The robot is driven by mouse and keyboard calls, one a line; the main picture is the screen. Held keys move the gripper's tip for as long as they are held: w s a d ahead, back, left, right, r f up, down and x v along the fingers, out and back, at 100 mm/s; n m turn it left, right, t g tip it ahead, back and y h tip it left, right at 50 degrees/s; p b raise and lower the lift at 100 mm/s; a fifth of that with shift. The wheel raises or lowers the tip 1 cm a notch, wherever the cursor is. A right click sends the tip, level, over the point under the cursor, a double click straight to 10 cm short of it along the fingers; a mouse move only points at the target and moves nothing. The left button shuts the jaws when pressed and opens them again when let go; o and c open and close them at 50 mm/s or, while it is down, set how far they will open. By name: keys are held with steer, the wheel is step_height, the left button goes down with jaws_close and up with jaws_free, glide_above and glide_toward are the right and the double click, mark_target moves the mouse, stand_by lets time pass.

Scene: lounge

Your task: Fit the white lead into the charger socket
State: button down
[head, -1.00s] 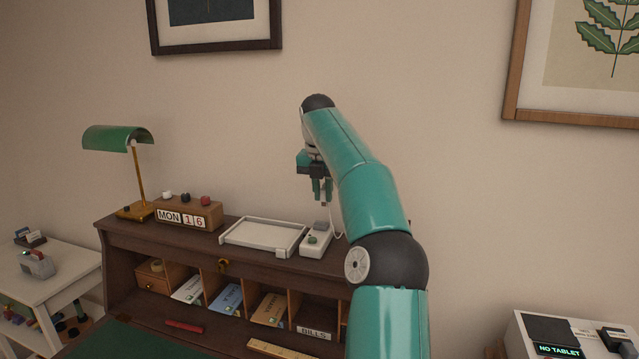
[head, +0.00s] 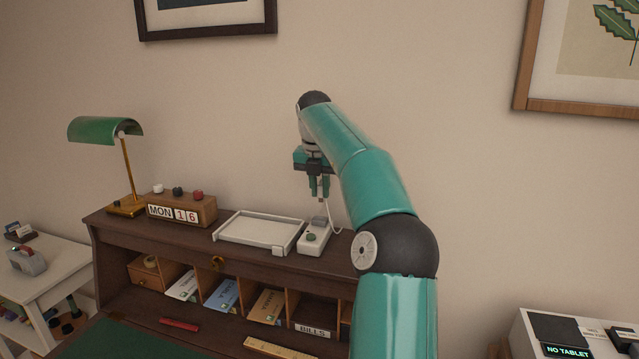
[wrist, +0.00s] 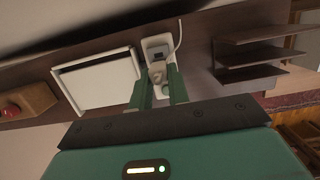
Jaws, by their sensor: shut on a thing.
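My gripper (head: 319,196) points down above the grey part, shut on the end of the white lead. In the wrist view my gripper (wrist: 158,82) has the pale plug of the white lead (wrist: 157,74) between its fingers, in front of the charger (wrist: 154,43). The lead's cord (head: 337,226) curves down at the right of the charger. The socket opening is not clear.
The white tray (head: 232,239) sits close left of the charger. A calendar block (head: 203,211) and a green lamp (head: 107,130) stand farther left. The wall is close behind. Pigeonholes with letters lie below the shelf.

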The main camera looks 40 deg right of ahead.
mark_target(318, 197)
steer(key=shift+w+f, duration=0.3)
steer(key=shift+f, duration=0.3)
steer(key=shift+s+f, duration=0.2)
steer(key=shift+f, duration=0.1)
steer(key=shift+w+f, duration=0.2)
steer(key=shift+f, duration=0.05)
steer(key=shift+s+f, duration=0.15)
steer(key=shift+f, duration=0.8)
steer(key=shift+f, duration=0.25)
